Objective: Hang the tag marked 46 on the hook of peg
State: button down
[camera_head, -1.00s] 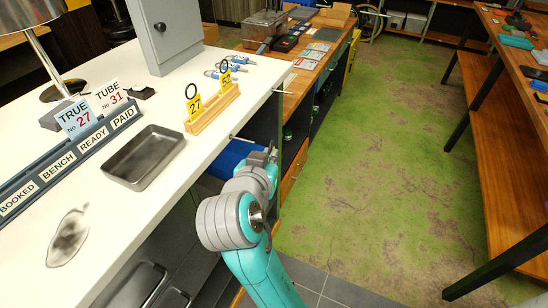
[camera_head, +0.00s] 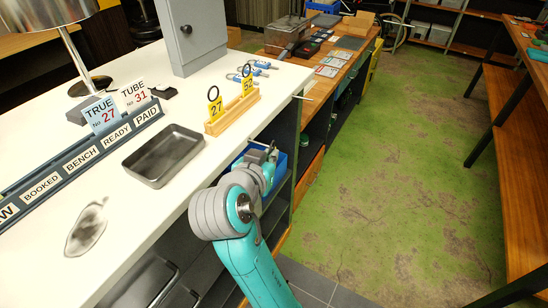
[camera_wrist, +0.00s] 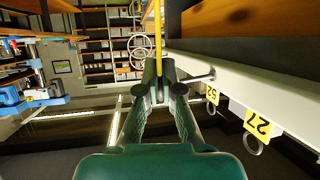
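My gripper (camera_wrist: 159,82) fills the middle of the wrist view, its fingers close together around a thin yellow strip (camera_wrist: 158,35). This looks like a yellow tag seen edge-on; its number does not show. In the head view my wrist hides the fingertips, beside the counter's front edge. A thin pale rod (camera_wrist: 198,78), which looks like a peg, sticks out from the counter edge right of the fingers in the wrist view. Another rod (camera_head: 302,97) shows at the counter's far corner. I see no readable 46.
Yellow tags 27 (camera_head: 215,108) and 52 (camera_head: 247,84) stand in a wooden rack (camera_head: 233,114) on the white counter (camera_head: 175,220). A metal tray (camera_head: 163,180) lies nearby. A blue bin (camera_head: 281,165) sits below the counter edge. The green floor (camera_head: 390,180) is open on the right.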

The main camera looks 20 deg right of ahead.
jog(key=shift+w+a+f, duration=0.25)
jog(key=shift+w+a, duration=0.25)
jog(key=shift+w, duration=0.15)
jog(key=shift+w+a+f, duration=0.2)
jog(key=shift+w+a, duration=0.3)
jog(key=shift+w, duration=0.15)
jog(key=c, duration=1.7)
grip_release()
jog(key=o, duration=0.5)
jog(key=shift+o, duration=0.2)
